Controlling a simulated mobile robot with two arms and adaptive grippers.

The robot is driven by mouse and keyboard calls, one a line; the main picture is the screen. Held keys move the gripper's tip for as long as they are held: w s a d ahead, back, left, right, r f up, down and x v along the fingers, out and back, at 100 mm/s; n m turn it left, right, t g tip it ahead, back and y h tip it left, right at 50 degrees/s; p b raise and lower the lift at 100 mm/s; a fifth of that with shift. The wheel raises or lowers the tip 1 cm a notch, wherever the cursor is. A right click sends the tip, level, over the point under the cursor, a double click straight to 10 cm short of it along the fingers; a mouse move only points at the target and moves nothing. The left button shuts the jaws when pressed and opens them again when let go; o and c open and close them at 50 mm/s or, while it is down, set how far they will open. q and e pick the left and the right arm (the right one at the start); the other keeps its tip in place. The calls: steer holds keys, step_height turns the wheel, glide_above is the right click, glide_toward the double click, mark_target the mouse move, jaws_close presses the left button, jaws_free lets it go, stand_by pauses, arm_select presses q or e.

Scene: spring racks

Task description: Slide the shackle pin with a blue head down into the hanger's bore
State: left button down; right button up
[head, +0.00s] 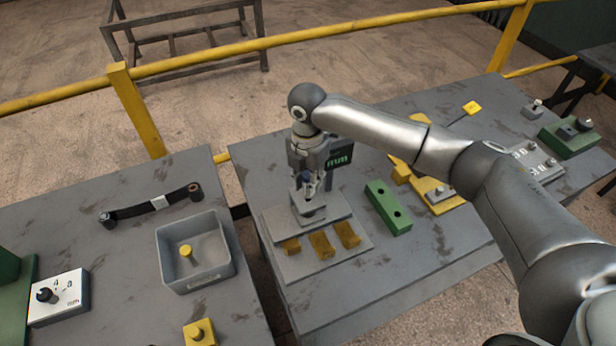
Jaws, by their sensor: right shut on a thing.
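My right gripper (312,186) points down over the hanger (309,213), a grey block on a grey plate (347,227). It is shut on the shackle pin with a blue head (309,176), which shows as a small dark blue patch between the fingers. The pin's shaft and the hanger's bore are mostly hidden, so I cannot tell how far the pin is in the bore. My left gripper is not in view.
Yellow blocks (323,245) lie along the plate's front. A green block with holes (388,207) stands to the right. A gap separates the tables.

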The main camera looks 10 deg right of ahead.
steer(key=shift+p, duration=1.2)
stand_by(1.6)
steer(key=shift+f+b, duration=0.95)
steer(key=shift+f, duration=1.25)
steer(key=o, duration=1)
steer(key=shift+c, duration=0.2)
steer(key=shift+o, duration=0.3)
steer(key=o, duration=0.4)
steer(key=shift+r, duration=0.1)
